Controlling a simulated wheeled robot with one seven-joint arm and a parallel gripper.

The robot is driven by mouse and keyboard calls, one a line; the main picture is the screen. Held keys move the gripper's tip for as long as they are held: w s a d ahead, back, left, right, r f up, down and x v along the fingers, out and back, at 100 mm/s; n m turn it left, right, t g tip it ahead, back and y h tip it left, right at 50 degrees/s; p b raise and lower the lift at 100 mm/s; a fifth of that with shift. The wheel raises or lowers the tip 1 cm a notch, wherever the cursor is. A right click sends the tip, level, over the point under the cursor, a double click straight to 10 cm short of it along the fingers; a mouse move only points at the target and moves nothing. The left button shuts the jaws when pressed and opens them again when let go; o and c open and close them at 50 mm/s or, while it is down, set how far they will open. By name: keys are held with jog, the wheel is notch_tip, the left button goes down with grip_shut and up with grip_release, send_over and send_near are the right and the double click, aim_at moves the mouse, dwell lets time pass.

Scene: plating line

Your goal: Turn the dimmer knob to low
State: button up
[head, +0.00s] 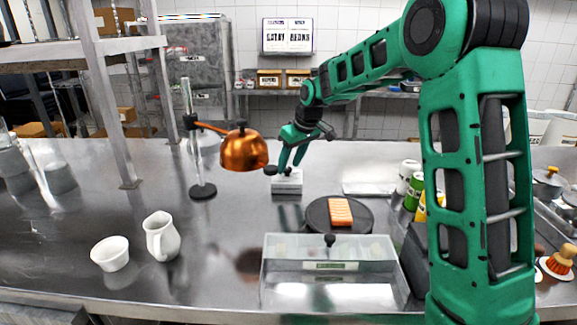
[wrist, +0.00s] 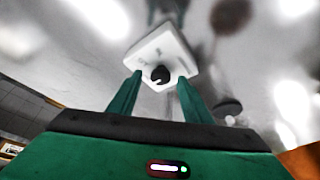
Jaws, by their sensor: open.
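The dimmer knob (wrist: 160,75) is a small black knob with a pale mark on a white box (wrist: 178,50). In the wrist view it sits between my two green fingers, with gaps on both sides. My gripper (wrist: 155,90) is open and empty around the knob's line of sight; I cannot tell how far it is from the knob. In the head view the white box (head: 287,186) stands on the steel counter below my gripper (head: 287,168). The knob is small and partly hidden by the fingers there, and its setting is not readable.
A copper heat lamp (head: 243,151) on a stand (head: 202,190) is just left of my gripper. A white jug (head: 162,238) and bowl (head: 110,254) stand front left.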

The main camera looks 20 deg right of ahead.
jog(key=shift+w+a+f, duration=0.1)
jog(key=shift+w+f, duration=0.05)
jog(key=shift+f, duration=0.2)
jog(key=shift+c, duration=0.3)
jog(key=c, duration=1)
